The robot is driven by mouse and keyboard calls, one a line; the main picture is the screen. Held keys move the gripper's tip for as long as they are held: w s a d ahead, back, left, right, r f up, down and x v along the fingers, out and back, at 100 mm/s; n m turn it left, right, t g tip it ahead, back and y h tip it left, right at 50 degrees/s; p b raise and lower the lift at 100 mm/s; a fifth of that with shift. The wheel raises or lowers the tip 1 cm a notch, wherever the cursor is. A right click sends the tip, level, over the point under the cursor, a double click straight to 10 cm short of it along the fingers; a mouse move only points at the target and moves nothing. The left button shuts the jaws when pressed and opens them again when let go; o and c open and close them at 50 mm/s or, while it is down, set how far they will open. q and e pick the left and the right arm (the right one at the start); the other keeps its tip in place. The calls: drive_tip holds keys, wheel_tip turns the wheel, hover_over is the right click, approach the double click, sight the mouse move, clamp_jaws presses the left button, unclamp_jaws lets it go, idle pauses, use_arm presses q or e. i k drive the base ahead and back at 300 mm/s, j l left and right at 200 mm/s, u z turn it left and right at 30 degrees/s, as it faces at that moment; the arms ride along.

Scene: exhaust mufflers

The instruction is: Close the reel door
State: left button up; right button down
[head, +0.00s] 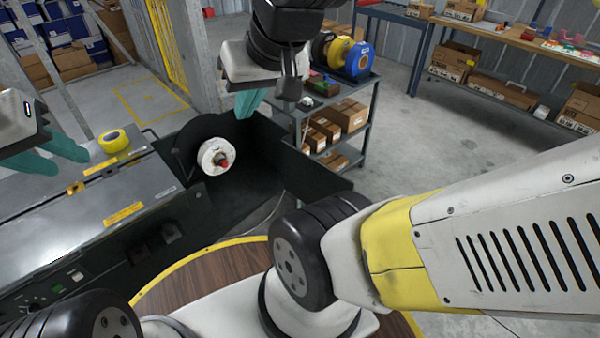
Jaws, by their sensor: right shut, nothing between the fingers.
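The reel door appears to be the dark panel (305,169) standing open on the right side of the black machine. Inside the machine's open bay, a white reel (214,157) with a red hub is mounted. My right gripper (247,104) has teal fingers that are shut and empty. They point down by the far end of the bay, near the panel's far upper edge; I cannot tell whether they touch it. My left gripper (58,156) is at the left edge above the machine's top, its teal fingers apart, with nothing seen between them.
A yellow tape roll (114,141) lies on the machine's grey top cover (75,215). A shelf cart (366,112) with boxes and coloured spools stands just behind the panel. A workbench (505,40) is at the back right. Open floor (440,155) lies between them.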

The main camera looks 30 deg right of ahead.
sight(309, 179)
drive_tip(key=k+l+u, duration=0.1)
drive_tip(key=u, duration=1.25)
drive_tip(key=k+l, duration=0.15)
drive_tip(key=l, duration=0.4)
drive_tip(key=k+l, duration=0.2)
drive_tip(key=l, duration=0.3)
drive_tip(key=k+l, duration=0.15)
drive_tip(key=l, duration=0.4)
drive_tip(key=k+l, duration=0.15)
drive_tip(key=l, duration=0.35)
drive_tip(key=k+l+u, duration=0.1)
drive_tip(key=l, duration=0.45)
drive_tip(key=k+l, duration=0.3)
drive_tip(key=l, duration=0.2)
drive_tip(key=k+l, duration=0.15)
drive_tip(key=l, duration=0.4)
drive_tip(key=k+l, duration=0.2)
drive_tip(key=l, duration=0.3)
drive_tip(key=k+j+z, duration=0.2)
drive_tip(key=j, duration=0.15)
drive_tip(key=j+z, duration=0.15)
drive_tip(key=j, duration=0.25)
drive_tip(key=k, duration=0.05)
